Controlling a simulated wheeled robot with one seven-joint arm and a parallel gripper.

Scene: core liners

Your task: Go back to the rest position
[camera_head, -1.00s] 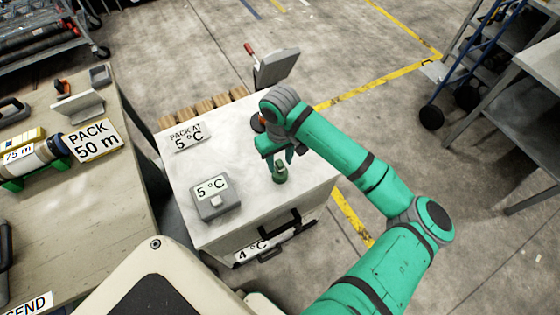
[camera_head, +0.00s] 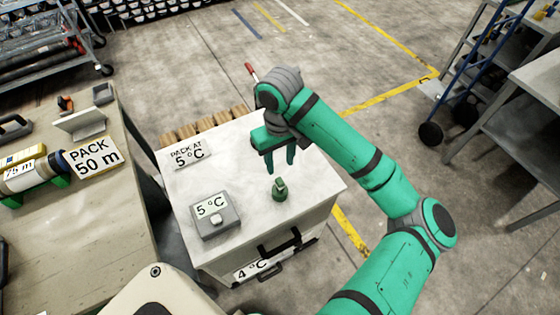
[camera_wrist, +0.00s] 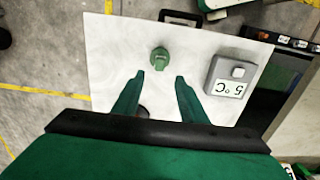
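My gripper (camera_head: 281,160) is in the air above the white-topped cabinet. Its two green fingers are apart with nothing between them, as the wrist view (camera_wrist: 160,80) also shows. A small green knob-like fitting (camera_head: 280,189) stands on the cabinet top (camera_head: 245,165), just below and apart from the fingertips. It also shows in the wrist view (camera_wrist: 160,57), ahead of the fingers. My arm reaches in from the lower right, with its elbow to the right of the cabinet.
A grey box (camera_head: 216,216) reading 5 °C sits on the cabinet top beside a "PACK AT 5 °C" sign (camera_head: 187,156). A workbench (camera_head: 95,205) stands at left with a "PACK 50 m" sign (camera_head: 94,157). A shelf with blue rails (camera_head: 470,80) stands at right. Floor between is clear.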

